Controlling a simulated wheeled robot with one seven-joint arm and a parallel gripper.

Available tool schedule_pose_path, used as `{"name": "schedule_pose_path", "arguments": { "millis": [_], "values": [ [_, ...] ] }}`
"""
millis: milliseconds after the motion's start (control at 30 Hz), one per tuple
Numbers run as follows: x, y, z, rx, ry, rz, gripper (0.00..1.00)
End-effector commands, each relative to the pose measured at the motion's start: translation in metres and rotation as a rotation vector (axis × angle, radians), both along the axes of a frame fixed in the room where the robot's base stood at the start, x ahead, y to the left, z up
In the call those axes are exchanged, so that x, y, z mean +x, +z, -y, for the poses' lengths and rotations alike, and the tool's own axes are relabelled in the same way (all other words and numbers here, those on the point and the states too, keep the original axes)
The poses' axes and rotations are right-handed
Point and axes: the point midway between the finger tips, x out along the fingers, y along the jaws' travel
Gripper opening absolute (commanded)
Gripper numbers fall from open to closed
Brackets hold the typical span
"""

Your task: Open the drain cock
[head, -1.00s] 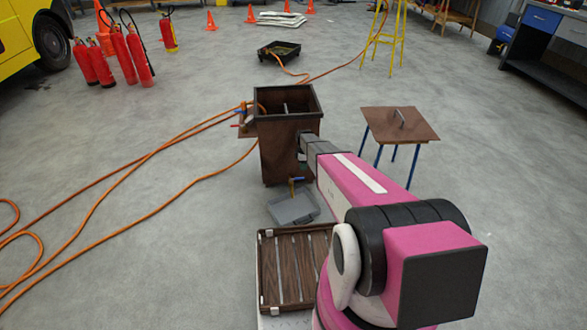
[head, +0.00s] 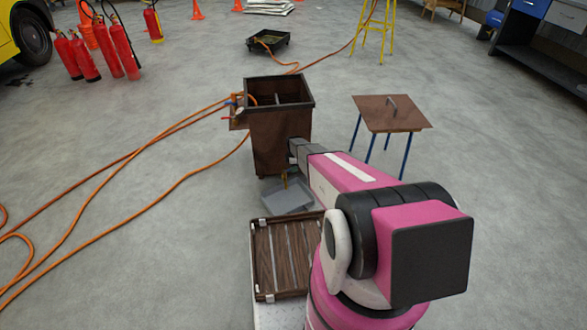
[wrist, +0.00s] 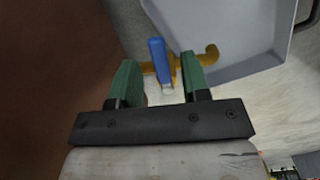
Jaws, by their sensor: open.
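The brass drain cock (head: 284,178) sticks out low on the front of the brown tank (head: 280,135). In the wrist view its brass body (wrist: 210,52) runs left to right, and its blue lever (wrist: 157,50) crosses the pipe. My gripper (wrist: 160,75) is open, one green finger on each side of the blue lever. A gap shows on both sides of the lever, and contact cannot be seen. In the head view my arm hides the fingers. A grey drain pan (head: 288,196) lies on the floor below the cock; it also shows in the wrist view (wrist: 225,30).
A slatted wooden rack (head: 284,262) lies in front of the pan. A small brown-topped stand (head: 390,113) with blue legs is right of the tank. Orange hoses (head: 130,160) cross the floor at left. Red extinguishers (head: 122,50) stand far left.

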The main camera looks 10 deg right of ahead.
Motion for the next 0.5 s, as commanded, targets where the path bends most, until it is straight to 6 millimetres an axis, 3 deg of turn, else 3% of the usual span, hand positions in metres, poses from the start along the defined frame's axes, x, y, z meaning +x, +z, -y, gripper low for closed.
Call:
{"name": "schedule_pose_path", "arguments": {
  "millis": [333, 367, 400, 500],
  "values": [
    [0.0000, -0.0084, 0.0000, 0.000, 0.000, 0.001, 0.43],
    [0.0000, -0.0083, 0.0000, 0.000, 0.000, 0.001, 0.39],
    [0.0000, -0.0083, 0.0000, 0.000, 0.000, 0.001, 0.26],
    [0.0000, -0.0083, 0.0000, 0.000, 0.000, 0.001, 0.00]
  ]
}}
